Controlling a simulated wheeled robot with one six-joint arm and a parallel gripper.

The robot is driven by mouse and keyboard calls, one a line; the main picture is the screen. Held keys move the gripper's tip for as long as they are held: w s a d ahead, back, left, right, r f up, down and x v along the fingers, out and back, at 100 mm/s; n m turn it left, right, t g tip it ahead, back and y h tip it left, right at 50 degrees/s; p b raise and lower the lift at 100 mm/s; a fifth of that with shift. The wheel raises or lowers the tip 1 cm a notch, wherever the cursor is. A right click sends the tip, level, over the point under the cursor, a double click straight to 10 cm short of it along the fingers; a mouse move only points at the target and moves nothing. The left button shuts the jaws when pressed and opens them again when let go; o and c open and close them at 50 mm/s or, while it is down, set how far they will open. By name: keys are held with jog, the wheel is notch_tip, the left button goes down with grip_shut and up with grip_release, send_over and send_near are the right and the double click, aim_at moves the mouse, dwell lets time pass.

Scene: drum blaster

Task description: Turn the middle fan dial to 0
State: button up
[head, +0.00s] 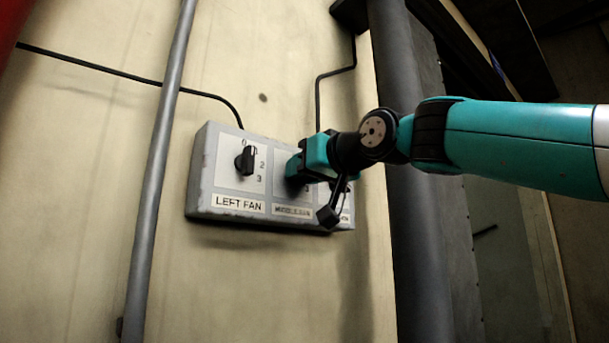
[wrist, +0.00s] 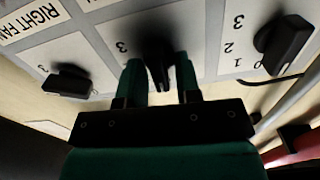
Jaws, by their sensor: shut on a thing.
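The grey control box (head: 206,180) is fixed to the wall and carries three dials. The middle fan dial (wrist: 157,45) is a black knob between my gripper's two teal fingers in the wrist view. My gripper (wrist: 158,64) is shut on this dial. In the head view my gripper (head: 296,168) covers the dial above the MIDDLE FAN label (head: 292,210), with a 3 showing beside it. A 3 also shows left of the dial in the wrist view. I cannot tell which number the dial points to.
The left fan dial (head: 246,160) is close on the left, with 0 to 3 marked around it. The right fan dial (wrist: 68,82) is on the other side, largely hidden in the head view. A grey pipe (head: 160,150) runs up the wall left of the box.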

jog(key=shift+n, duration=0.5)
jog(key=o, duration=0.6)
jog(key=shift+b+v, duration=3.3)
jog(key=shift+v, duration=5.4)
